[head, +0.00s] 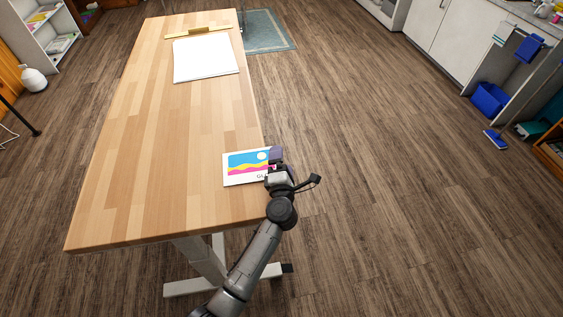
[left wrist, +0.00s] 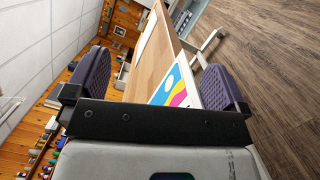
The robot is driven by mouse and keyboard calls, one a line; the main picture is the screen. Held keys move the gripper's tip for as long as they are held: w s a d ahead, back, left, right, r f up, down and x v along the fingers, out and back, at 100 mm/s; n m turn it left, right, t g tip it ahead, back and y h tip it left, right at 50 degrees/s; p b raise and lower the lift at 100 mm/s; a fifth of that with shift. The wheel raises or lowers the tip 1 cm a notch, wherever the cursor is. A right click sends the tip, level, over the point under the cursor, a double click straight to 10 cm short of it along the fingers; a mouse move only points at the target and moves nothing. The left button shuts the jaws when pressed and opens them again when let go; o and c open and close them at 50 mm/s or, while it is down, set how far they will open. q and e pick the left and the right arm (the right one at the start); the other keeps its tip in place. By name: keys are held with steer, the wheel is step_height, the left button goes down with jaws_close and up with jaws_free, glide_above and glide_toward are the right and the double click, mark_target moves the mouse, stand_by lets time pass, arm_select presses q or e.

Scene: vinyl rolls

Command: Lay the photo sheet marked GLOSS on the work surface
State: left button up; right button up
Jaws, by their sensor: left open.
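The photo sheet (head: 245,166) lies near the table's right edge, towards the front end. It has a white border and a blue, yellow and pink picture with a pale disc. Its lettering shows as "GL", the rest hidden behind my left gripper (head: 276,162). The sheet's right end seems to reach the table edge or just past it. My left gripper is open at that end. In the left wrist view the fingers of my left gripper (left wrist: 158,82) stand wide apart, and the sheet (left wrist: 178,88) shows between them. My right gripper is not in view.
The wooden work surface (head: 150,150) is mostly bare. A white pad or paper stack (head: 205,58) and a wooden strip (head: 198,32) lie at its far end. Open floor lies to the right, with a blue bucket (head: 490,98) by the cabinets.

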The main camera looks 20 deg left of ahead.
arm_select(q)
steer(key=shift+f, duration=0.4)
stand_by(0.8)
